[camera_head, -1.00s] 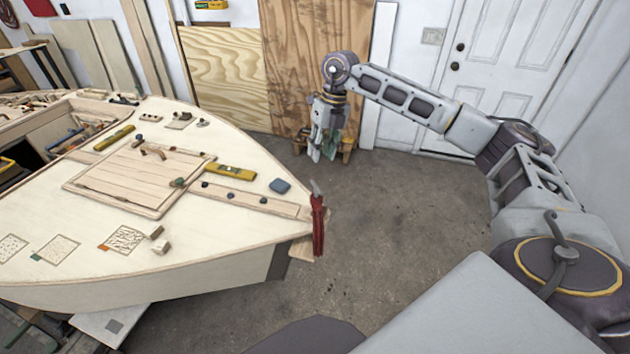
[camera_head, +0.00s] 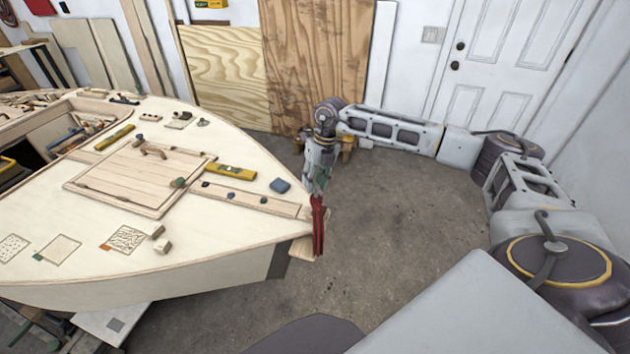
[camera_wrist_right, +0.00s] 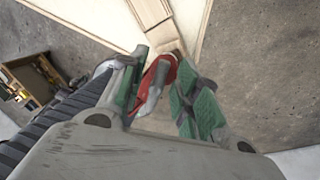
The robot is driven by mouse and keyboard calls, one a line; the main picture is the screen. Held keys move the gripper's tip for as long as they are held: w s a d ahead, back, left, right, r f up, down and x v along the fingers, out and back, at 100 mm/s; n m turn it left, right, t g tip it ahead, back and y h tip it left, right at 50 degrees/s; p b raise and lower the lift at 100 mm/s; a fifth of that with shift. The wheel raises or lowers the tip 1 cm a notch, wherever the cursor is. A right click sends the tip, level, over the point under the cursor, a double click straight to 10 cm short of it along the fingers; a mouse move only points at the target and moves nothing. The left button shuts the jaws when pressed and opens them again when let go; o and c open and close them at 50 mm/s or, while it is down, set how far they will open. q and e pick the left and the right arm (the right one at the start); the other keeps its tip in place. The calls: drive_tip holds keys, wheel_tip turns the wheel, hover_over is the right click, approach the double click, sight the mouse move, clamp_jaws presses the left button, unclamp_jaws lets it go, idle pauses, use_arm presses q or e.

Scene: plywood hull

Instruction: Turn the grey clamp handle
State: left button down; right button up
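A red clamp (camera_head: 318,230) sits at the pointed end of the boat hull. Its grey handle shows in the right wrist view (camera_wrist_right: 152,88), with the red clamp body (camera_wrist_right: 166,66) behind it. My right gripper (camera_head: 320,182) is directly above the clamp and hides the handle in the head view. In the right wrist view, the right gripper's green-padded fingers (camera_wrist_right: 166,95) are open, one on each side of the handle. The left finger is close to the handle, and a gap shows on the right. Contact cannot be told. My left gripper is out of view.
A small wooden stool (camera_head: 347,146) stands behind my right gripper. The concrete floor (camera_head: 400,220) right of the clamp is clear.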

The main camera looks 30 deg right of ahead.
drive_tip(key=shift+f, duration=0.1)
drive_tip(key=shift+c, duration=0.2)
clamp_jaws()
drive_tip(key=shift+d+m, duration=0.1)
drive_tip(key=shift+m, duration=0.5)
drive_tip(key=shift+s+d+m+t, duration=0.1)
drive_tip(key=shift+m+t, duration=0.2)
drive_tip(key=shift+m, duration=0.9)
drive_tip(key=shift+s+d+m+t+b, duration=0.1)
drive_tip(key=shift+m+t+b, duration=0.15)
drive_tip(key=shift+m, duration=0.6)
drive_tip(key=shift+s+d+m+t+b, duration=0.15)
drive_tip(key=shift+m+b, duration=0.1)
drive_tip(key=shift+m, duration=0.6)
drive_tip(key=shift+w, duration=0.1)
drive_tip(key=shift+o, duration=0.2)
unclamp_jaws()
